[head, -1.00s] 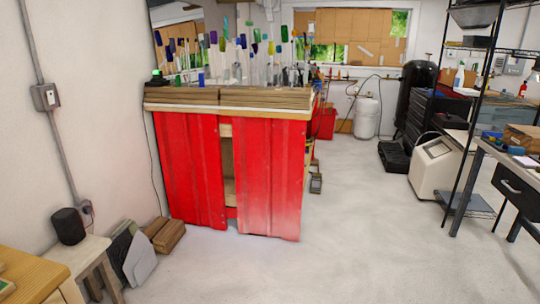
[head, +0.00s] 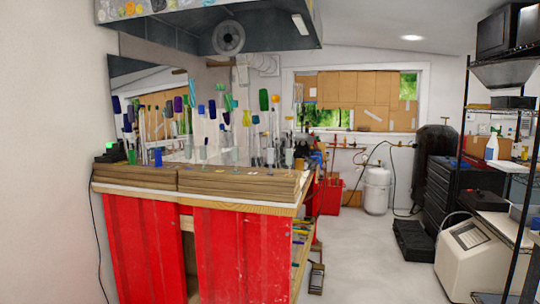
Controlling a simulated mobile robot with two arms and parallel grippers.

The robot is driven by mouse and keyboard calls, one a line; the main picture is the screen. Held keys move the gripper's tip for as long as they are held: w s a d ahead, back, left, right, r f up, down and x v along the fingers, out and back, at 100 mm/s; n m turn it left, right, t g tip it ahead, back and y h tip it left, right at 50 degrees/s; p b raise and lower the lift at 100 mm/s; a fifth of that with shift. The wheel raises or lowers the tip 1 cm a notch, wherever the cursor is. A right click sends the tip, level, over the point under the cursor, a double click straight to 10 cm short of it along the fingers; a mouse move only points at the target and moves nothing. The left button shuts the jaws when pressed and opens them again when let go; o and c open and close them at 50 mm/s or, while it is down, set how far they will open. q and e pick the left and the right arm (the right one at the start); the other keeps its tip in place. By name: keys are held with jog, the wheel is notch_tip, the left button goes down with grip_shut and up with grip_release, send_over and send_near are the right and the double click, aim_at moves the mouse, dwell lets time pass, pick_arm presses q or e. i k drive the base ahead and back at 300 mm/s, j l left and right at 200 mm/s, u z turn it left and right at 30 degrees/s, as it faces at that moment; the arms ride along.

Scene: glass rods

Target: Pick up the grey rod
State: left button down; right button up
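Several thin upright rods with coloured tops stand on the red workbench (head: 240,245). Tops include a dark green one (head: 263,100), a yellow one (head: 247,118) and a purple one (head: 178,104). A pale whitish-grey top (head: 298,93) shows near the right of the group, but it is too small to tell whether it is the grey rod. Many stems overlap, and some shapes behind may be reflections in the mirror-like panel. Neither of my grippers is in view.
A dark hood (head: 200,30) hangs over the bench. Stacked boards (head: 240,184) form the bench's front edge. A white tank (head: 376,190), a beige machine (head: 473,262) and a metal shelf rack (head: 497,165) stand to the right. The floor (head: 372,262) between is clear.

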aim_at(270, 151)
jog(key=i+j+z, duration=0.35)
jog(key=i+j, duration=0.65)
jog(key=i, duration=0.3)
jog(key=i+j+z, duration=0.35)
jog(key=i+j, duration=0.8)
jog(key=j, duration=0.15)
